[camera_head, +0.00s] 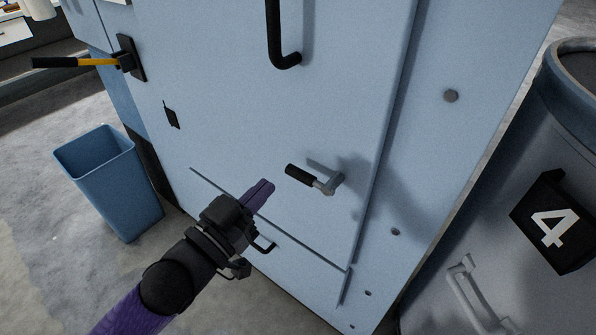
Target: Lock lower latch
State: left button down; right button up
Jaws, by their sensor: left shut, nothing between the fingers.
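The lower latch (325,184) is a small grey metal lever with a black grip, on the light blue cabinet door (230,90) near its lower right edge. Its black grip points to the left and slightly up in the picture. My left gripper (268,187), with purple fingers, is shut and empty. Its fingertips are just left of the latch's black grip, with a visible gap between them. I cannot tell how far the fingertips are from the door surface. My right gripper is not in view.
A black bar handle (283,58) is higher on the door. A yellow-and-black lever (85,62) sticks out at the upper left. A blue bin (110,185) stands on the floor at left. A large grey drum (480,190) marked 4 stands close on the right.

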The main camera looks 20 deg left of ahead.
pick_arm(q)
jog(key=b+x, duration=0.2)
jog(key=x, duration=0.7)
jog(key=shift+w+f+b, duration=0.15)
jog(key=shift+w+b, duration=0.15)
notch_tip(320, 180, down, 3)
jog(key=shift+r+b, duration=0.15)
jog(key=shift+b, duration=0.7)
jog(key=shift+s+f+b, duration=0.15)
jog(key=shift+f+b, duration=0.15)
jog(key=shift+f, duration=0.2)
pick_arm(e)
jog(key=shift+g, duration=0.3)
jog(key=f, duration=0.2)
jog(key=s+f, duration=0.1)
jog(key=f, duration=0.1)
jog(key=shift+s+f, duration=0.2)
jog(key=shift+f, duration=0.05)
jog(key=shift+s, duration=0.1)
pick_arm(q)
jog(key=shift+p, duration=0.3)
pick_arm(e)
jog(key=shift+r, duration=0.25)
pick_arm(q)
jog(key=shift+a+f+n+p, duration=0.15)
jog(key=shift+f+n+p, duration=0.2)
jog(key=shift+n, duration=0.45)
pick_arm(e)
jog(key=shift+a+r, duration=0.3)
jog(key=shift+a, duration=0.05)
